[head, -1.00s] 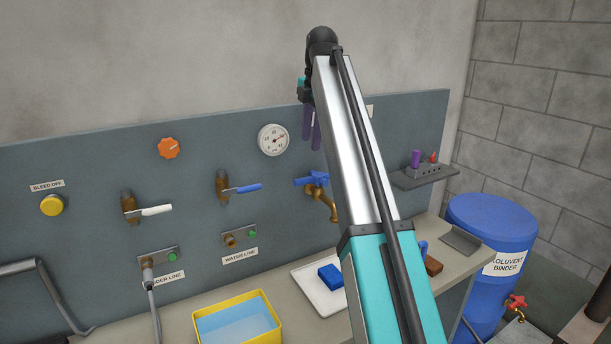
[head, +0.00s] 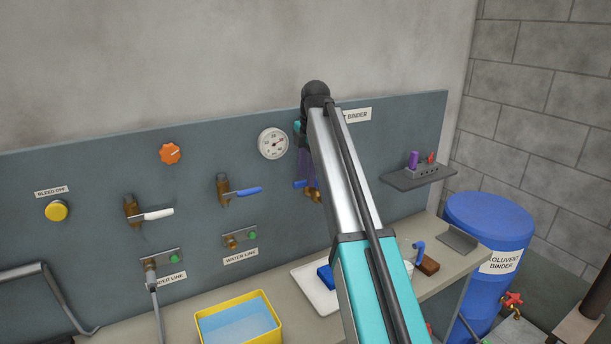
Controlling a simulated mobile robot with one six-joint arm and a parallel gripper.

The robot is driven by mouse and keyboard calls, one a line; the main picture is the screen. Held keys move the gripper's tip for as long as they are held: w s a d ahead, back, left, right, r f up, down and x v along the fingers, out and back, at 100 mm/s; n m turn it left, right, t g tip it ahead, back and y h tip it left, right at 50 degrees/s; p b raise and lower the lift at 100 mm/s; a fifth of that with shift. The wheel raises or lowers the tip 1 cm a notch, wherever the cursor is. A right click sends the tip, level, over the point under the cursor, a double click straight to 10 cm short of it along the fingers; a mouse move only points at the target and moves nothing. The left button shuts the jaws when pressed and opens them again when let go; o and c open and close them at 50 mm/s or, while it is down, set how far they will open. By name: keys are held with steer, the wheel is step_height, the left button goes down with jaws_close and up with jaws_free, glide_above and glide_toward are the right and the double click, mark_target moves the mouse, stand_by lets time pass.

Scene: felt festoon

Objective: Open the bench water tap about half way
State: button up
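The bench tap is brass with a blue handle and sits on the grey wall panel, right of centre in the head view. My arm and gripper cover most of it. The left end of its blue handle (head: 300,184) and part of its brass spout (head: 314,195) show. My gripper (head: 305,172) has purple fingers that point down in front of the tap, overlapping it in the picture. Contact and finger gap are not clear.
A water line valve with a blue lever (head: 248,191) and a white-lever valve (head: 158,214) are to the left. A gauge (head: 273,143) is just above left.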

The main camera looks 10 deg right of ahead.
steer(key=shift+w+f, duration=0.2)
steer(key=shift+f, duration=0.8)
steer(key=shift+a, duration=0.1)
jaws_close()
